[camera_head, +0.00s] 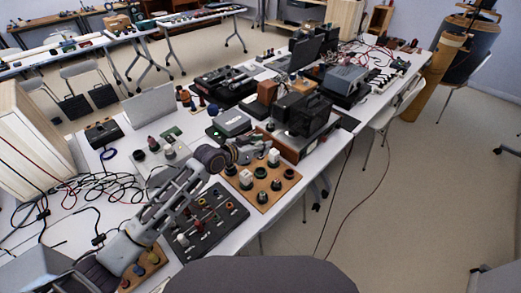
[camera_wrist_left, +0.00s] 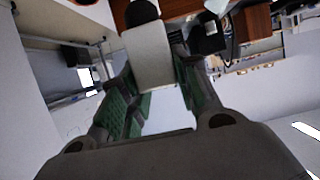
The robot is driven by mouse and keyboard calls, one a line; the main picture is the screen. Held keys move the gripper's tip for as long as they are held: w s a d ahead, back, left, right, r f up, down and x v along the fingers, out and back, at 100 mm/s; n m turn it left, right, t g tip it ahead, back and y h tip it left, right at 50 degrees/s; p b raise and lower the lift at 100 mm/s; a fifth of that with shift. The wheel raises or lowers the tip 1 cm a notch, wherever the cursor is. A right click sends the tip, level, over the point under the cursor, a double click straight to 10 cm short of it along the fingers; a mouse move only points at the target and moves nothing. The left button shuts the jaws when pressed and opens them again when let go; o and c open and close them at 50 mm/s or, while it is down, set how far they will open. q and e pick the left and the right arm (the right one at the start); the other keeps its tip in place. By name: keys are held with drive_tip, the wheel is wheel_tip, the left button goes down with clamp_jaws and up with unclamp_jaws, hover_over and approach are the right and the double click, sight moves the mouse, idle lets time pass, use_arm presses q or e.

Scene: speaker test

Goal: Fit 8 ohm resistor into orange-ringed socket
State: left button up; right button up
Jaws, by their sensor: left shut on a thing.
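My left gripper (camera_head: 262,153) reaches in from the lower left over a wooden board (camera_head: 257,203) with several dark round sockets. In the left wrist view, the gripper's green-padded fingers (camera_wrist_left: 153,100) are shut on a pale block with a dark end (camera_wrist_left: 150,58), seemingly the resistor; its label is not readable. In the head view a white block (camera_head: 273,156) shows by the fingertips, and another white block (camera_head: 246,178) stands on the board. Which socket has the orange ring I cannot tell; a bit of orange (camera_wrist_left: 82,2) shows at the wrist view's top edge. My right gripper is out of view.
A black panel with knobs (camera_head: 208,222) lies left of the board. Loose cables (camera_head: 95,185) spread over the left of the white table. Open floor lies to the right.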

use_arm(q)
drive_tip(key=shift+r, duration=0.1)
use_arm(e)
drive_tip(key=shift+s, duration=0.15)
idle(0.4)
